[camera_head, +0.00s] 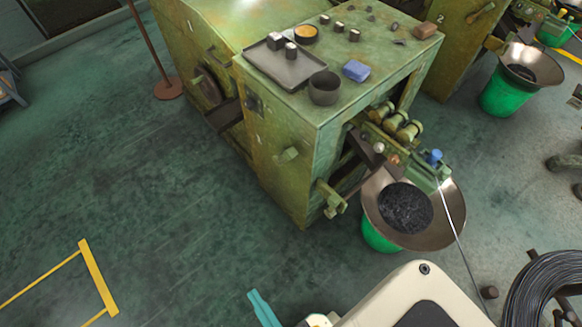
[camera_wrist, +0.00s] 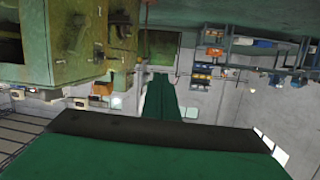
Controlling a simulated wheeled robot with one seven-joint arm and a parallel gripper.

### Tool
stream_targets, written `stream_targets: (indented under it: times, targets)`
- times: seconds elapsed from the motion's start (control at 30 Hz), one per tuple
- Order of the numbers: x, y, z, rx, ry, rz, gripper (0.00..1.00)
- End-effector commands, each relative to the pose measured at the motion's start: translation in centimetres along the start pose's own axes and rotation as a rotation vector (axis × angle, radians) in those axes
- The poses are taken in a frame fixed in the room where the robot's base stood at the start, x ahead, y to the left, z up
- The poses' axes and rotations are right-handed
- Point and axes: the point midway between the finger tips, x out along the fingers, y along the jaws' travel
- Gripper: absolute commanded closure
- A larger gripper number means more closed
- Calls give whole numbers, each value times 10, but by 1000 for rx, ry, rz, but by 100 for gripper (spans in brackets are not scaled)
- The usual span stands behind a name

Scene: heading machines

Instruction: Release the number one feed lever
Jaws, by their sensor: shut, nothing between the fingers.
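The near green machine (camera_head: 285,110) stands in the middle of the head view. I cannot tell which of these is the feed lever. My gripper (camera_wrist: 163,85) is shut and empty, its green fingers together in the wrist view. A teal finger part (camera_head: 262,308) shows at the bottom of the head view, well apart from the machine.
A funnel-topped green bucket (camera_head: 448,212) stands under the mechanism. A thin rod or wire (camera_head: 457,228) runs down past it towards a wire coil (camera_head: 548,292). A tray (camera_head: 285,68), bowl (camera_head: 324,88) and blue block (camera_head: 356,71) lie on top.

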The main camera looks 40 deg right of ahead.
Motion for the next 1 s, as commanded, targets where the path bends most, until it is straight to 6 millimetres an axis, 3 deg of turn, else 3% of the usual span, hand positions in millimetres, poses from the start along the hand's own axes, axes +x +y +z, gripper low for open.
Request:
stream_targets:
  times: [0.17, 0.5, 0.8, 1.0]
  targets:
    - [32, 26, 33, 215, 90, 45, 100]
    - [117, 115, 92, 805, 385, 79, 100]
    - [183, 211, 112, 1297, 694, -22, 100]
    - [209, 260, 112, 1533, 858, -136, 100]
